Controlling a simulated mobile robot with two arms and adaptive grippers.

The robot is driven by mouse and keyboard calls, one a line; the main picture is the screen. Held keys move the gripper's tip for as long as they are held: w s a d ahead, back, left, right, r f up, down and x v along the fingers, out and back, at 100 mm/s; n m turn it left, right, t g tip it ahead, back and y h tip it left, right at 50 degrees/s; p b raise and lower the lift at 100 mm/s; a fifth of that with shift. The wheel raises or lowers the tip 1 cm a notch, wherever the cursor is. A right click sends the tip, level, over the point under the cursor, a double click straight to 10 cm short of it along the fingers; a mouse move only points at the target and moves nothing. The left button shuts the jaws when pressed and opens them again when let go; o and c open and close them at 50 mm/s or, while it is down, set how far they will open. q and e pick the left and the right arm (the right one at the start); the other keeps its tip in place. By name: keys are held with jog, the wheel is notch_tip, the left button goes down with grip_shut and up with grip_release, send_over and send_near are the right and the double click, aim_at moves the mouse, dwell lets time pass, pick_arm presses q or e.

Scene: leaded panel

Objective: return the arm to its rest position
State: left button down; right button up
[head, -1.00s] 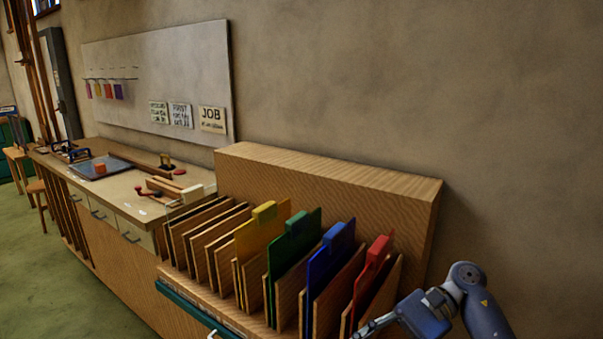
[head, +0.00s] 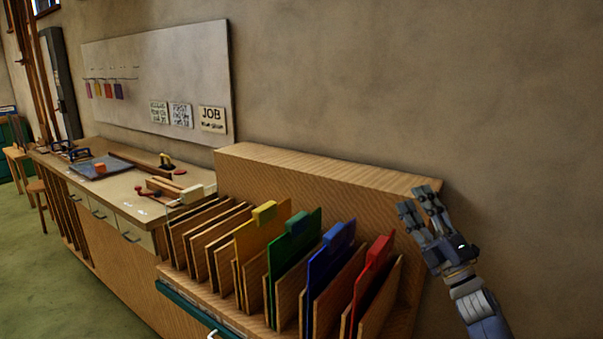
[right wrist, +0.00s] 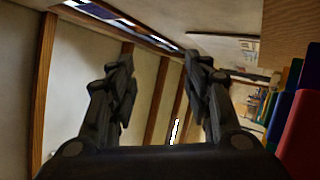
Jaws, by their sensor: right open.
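My right gripper (head: 418,197) is open and empty at the right of the head view. Its fingers point up, in front of the right end of the rack's wooden back and the wall. In the right wrist view its two fingers (right wrist: 158,65) stand apart with nothing between them. The red divider (head: 371,270) of the rack is to the left of the gripper and apart from it. My left gripper is not in view.
The wooden rack (head: 330,177) holds several boards and yellow (head: 260,235), green (head: 293,255) and blue (head: 329,262) dividers. A workbench (head: 118,190) with tools stands at the left under a pale board (head: 160,75). The space before the wall at upper right is clear.

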jog(key=w+d+f+m+g+h, duration=0.25)
jog(key=d+f+m+h, duration=0.35)
jog(key=m, duration=0.4)
jog(key=w+d+f+m+g+h, duration=0.1)
jog(key=w+d+f+m+h, duration=0.3)
jog(key=f+m+h, duration=0.45)
jog(key=s+a+f+m+g+y, duration=0.15)
jog(key=s+f, duration=0.25)
jog(key=f, duration=0.7)
jog(key=s+a+f+g, duration=0.1)
jog(key=s+f+g, duration=0.25)
jog(key=f, duration=0.75)
jog(key=s+a+f+g+y, duration=0.15)
jog(key=s+f, duration=0.35)
jog(key=f, duration=0.6)
jog(key=s+a+f+g, duration=0.3)
jog(key=s+f+g, duration=0.3)
jog(key=s+f, duration=1.7)
jog(key=s+a+f+g, duration=0.1)
jog(key=s+f+g, duration=0.1)
jog(key=s, duration=0.9)
jog(key=s+a+f+g, duration=0.1)
jog(key=s+f, duration=0.4)
jog(key=s, duration=0.7)
jog(key=s+a+f+g, duration=0.2)
jog(key=s+a+f, duration=0.1)
jog(key=s, duration=0.8)
jog(key=shift+s+f+m+g, duration=0.15)
jog(key=shift+f+m+g, duration=0.15)
jog(key=shift+f, duration=0.05)
